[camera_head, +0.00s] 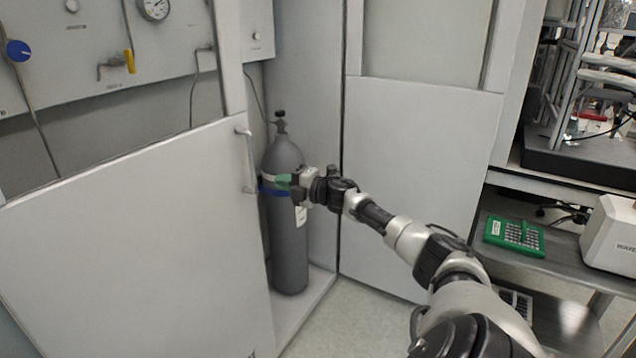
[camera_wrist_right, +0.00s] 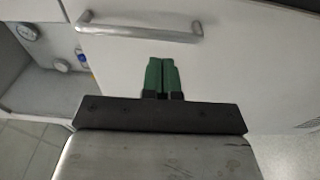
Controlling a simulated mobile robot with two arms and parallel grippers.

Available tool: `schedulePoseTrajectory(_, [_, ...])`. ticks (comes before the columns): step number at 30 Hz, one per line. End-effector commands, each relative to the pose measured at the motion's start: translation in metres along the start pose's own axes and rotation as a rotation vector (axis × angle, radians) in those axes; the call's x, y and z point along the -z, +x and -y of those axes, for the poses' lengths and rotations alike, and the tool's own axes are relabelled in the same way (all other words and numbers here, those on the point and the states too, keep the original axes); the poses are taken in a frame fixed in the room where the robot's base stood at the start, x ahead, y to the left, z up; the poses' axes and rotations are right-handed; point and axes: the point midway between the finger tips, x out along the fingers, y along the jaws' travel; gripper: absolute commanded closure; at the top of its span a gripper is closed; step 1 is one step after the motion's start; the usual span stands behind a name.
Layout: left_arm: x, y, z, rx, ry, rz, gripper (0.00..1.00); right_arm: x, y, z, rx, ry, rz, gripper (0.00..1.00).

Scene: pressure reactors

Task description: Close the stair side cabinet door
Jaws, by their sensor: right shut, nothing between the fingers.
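A light grey cabinet door (camera_head: 140,250) with a window opening above its solid lower panel stands at the left. Its upright metal handle (camera_head: 248,160) is at its right edge and also shows at the top of the right wrist view (camera_wrist_right: 140,28). The cabinet stands open beside this door, showing a grey gas cylinder (camera_head: 287,240) inside. My right gripper (camera_head: 278,182) is shut and empty, just right of the handle, its green fingers pointing left. In the wrist view its fingertips (camera_wrist_right: 162,64) lie over the white door face, apart from the handle. Contact with the door cannot be told.
Another light panel (camera_head: 420,180) with a window stands right of the opening. Gauges (camera_head: 155,8) and a yellow valve (camera_head: 130,61) are on the cabinet's back wall. A shelf with a green rack (camera_head: 514,235) and a white device (camera_head: 612,235) is at the right. Some floor (camera_head: 345,325) is clear.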

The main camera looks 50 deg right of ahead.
Motion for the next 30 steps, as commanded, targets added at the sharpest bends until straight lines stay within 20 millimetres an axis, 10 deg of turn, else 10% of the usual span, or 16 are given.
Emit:
schedulePoseTrajectory(13, [0.018, 0.021, 0.002, 0.003, 0.000, -0.029, 0.57, -0.032, -0.060, 0.004, 0.006, 0.001, -0.002, 1.00])
schedulePoseTrajectory(26, [0.006, 0.022, 0.000, 0.000, 0.000, -0.010, 0.57, -0.037, -0.070, 0.002, 0.003, 0.002, -0.003, 1.00])
schedulePoseTrajectory(30, [0.006, 0.021, 0.000, 0.000, 0.000, -0.010, 0.57, -0.037, -0.071, 0.028, 0.020, 0.052, 0.027, 1.00])
